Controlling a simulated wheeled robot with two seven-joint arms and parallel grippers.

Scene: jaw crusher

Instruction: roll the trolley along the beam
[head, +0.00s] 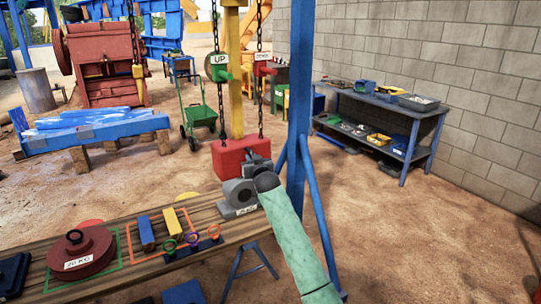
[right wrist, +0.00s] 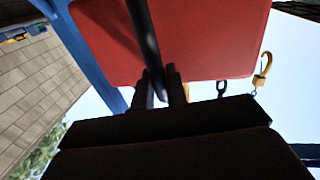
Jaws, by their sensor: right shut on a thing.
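In the head view my right arm, with a pale green sleeve, reaches up from the bottom to its dark gripper (head: 256,166), beside a red block (head: 232,157). Two chains rise from around this block. In the right wrist view a large red body (right wrist: 190,40) fills the top. My right gripper's dark fingers (right wrist: 158,85) are shut on a thin dark bar (right wrist: 146,35) that runs across the red body. A short chain and a yellow hook (right wrist: 263,68) show to its right. I cannot clearly make out the trolley's wheels or the beam. My left gripper is not in view.
A blue post (head: 299,90) with a brace stands close right of my right gripper. A grey bearing block (head: 238,198) sits on the wooden bench (head: 205,218), near a red 20 KG weight (head: 82,252). Green UP (head: 219,72) and red (head: 263,70) labelled handles hang on chains.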

